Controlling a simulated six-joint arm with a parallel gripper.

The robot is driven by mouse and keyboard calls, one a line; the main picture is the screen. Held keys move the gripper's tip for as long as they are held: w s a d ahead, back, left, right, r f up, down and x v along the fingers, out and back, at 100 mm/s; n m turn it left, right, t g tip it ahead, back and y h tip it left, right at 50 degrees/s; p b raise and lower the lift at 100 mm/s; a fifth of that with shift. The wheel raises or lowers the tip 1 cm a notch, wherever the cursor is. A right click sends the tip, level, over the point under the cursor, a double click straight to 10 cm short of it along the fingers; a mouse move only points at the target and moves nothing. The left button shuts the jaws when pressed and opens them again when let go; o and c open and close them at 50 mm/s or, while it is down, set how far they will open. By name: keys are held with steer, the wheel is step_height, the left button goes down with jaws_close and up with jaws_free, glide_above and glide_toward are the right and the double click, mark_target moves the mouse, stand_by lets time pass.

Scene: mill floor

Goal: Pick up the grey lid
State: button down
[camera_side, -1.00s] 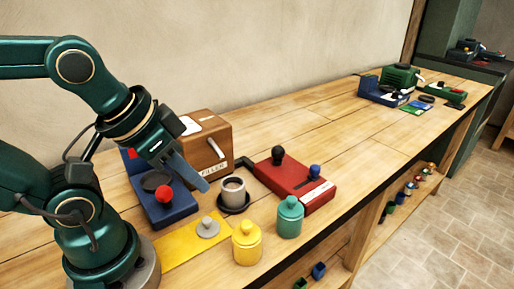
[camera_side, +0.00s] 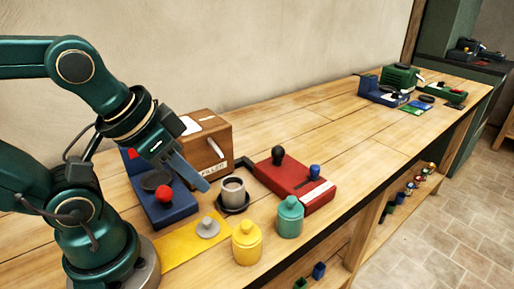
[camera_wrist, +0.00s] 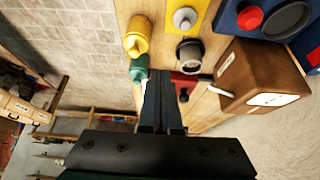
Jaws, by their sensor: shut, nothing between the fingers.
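The grey lid (camera_side: 207,228) is a small round disc with a knob, lying on the yellow mat (camera_side: 178,248) near the front of the bench. It also shows in the wrist view (camera_wrist: 185,18), at the top. My gripper (camera_side: 206,187) is shut and empty, above the bench and up and slightly left of the lid in the side view, apart from it. In the wrist view the closed fingers (camera_wrist: 160,80) point toward the bench. A grey cup (camera_side: 233,190) stands on a dark saucer right beside the fingertips in the side view; its top looks open.
A yellow lidded jar (camera_side: 247,244) and a teal lidded jar (camera_side: 290,218) stand right of the mat. A red block with knobs (camera_side: 297,180), a wooden filler box (camera_side: 207,142) and a blue unit with a red knob (camera_side: 172,212) stand around the gripper.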

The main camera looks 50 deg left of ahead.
stand_by(0.4)
steer(key=shift+c, duration=0.4)
jaws_free()
steer(key=m+g, duration=0.6)
steer(key=m, duration=0.1)
glide_above(208, 219)
steer(key=shift+y, duration=0.4)
steer(key=f, duration=0.6)
steer(key=w+f, duration=0.1)
steer(key=f, duration=0.2)
steer(key=shift+d, duration=0.3)
steer(key=shift+s+a+f+g, duration=0.1)
steer(key=shift+s+f+g, duration=0.1)
steer(key=shift+f, duration=0.25)
steer(key=shift+s+f+g, duration=0.2)
steer(key=shift+f, duration=0.2)
steer(key=shift+s+a+f, duration=0.15)
steer(key=shift+f, duration=1.9)
